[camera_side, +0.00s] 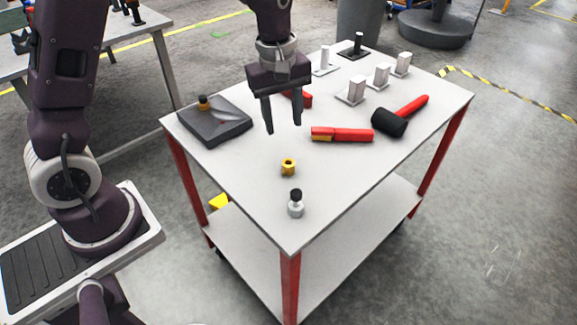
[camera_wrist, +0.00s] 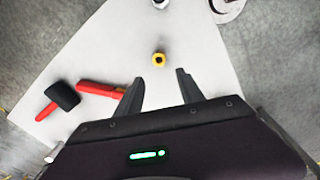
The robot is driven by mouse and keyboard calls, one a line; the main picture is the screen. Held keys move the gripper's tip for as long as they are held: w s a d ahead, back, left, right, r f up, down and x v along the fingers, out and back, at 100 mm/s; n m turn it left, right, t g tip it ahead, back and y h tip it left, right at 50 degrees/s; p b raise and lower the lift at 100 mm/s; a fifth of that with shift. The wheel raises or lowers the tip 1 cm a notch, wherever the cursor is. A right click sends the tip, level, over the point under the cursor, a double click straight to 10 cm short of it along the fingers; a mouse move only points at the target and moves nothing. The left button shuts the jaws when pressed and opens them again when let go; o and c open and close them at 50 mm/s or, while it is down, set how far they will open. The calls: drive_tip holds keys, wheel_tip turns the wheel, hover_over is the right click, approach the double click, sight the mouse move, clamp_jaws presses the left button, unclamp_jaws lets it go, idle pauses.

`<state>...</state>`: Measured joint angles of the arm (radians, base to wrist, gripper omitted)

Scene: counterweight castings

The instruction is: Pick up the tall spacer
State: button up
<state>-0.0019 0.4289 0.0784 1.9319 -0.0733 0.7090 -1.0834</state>
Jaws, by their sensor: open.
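I cannot tell for certain which thing is the tall spacer. A small yellow ring-like piece with a dark hole (camera_side: 288,167) stands on the tabletop; it also shows in the wrist view (camera_wrist: 158,60), just beyond and between my fingertips. Several pale upright blocks on flat feet stand at the back right, among them a near one (camera_side: 356,90), a middle one (camera_side: 381,75) and a far one (camera_side: 402,64). A thinner pale post (camera_side: 323,61) and a black-footed post (camera_side: 358,48) stand behind them. My gripper (camera_side: 283,127) is open and empty above the table; its fingers show in the wrist view (camera_wrist: 160,78).
A grey casting with a brass knob (camera_side: 215,124) lies at the left. A red bar (camera_side: 342,134) and a black-headed mallet (camera_side: 390,122) lie at the right. A grey piece with a black knob (camera_side: 295,205) stands near the front corner. The white tabletop (camera_side: 245,178) is clear between them.

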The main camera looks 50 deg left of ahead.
sight(289, 160)
drive_tip(key=f, duration=0.2)
drive_tip(key=w+f+n, duration=0.1)
drive_tip(key=f, duration=0.1)
drive_tip(key=w+f+n, duration=0.1)
drive_tip(key=f, duration=0.1)
drive_tip(key=shift+a+f+g, duration=0.35)
drive_tip(key=shift+g, duration=0.05)
drive_tip(key=f, duration=0.4)
drive_tip(key=d+f, duration=0.1)
drive_tip(key=f, duration=0.1)
drive_tip(key=shift+s+f, duration=0.15)
drive_tip(key=shift+s, duration=0.15)
clamp_jaws()
